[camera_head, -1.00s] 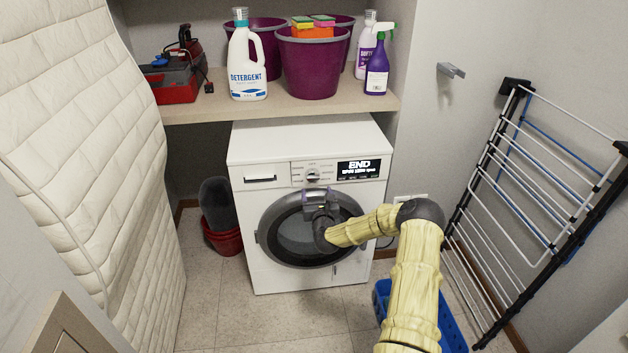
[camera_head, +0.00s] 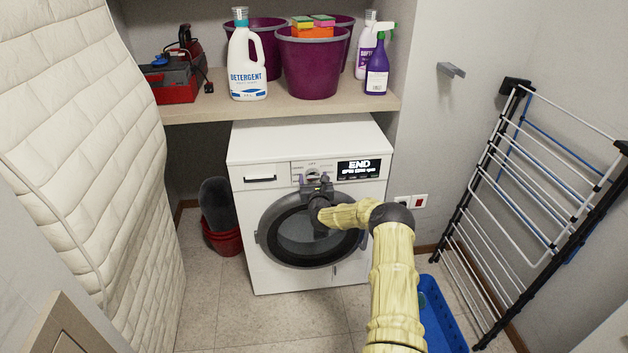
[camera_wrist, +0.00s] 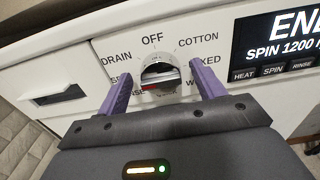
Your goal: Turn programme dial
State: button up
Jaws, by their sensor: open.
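The white washing machine (camera_head: 256,225) stands under the shelf with its round door shut. The programme dial (camera_wrist: 160,74) is a silver knob on its front panel, with OFF printed above it and DRAIN, COTTON and a partly hidden word ending in "IXED" around it. In the head view the dial (camera_head: 312,173) shows just above my gripper. My gripper (camera_wrist: 157,90) is open, with one purple finger on each side of the dial and visible gaps between. I cannot tell how far the fingertips reach along the knob. The display (camera_wrist: 280,40) reads END and SPIN 1200.
A shelf (camera_head: 190,112) above holds a detergent bottle (camera_head: 246,65), purple tubs (camera_head: 312,68) and a spray bottle (camera_head: 377,72). A drying rack (camera_head: 540,200) leans at the right. A blue basket (camera_head: 440,315) lies on the floor beside my arm.

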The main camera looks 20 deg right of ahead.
jog(key=c, duration=1)
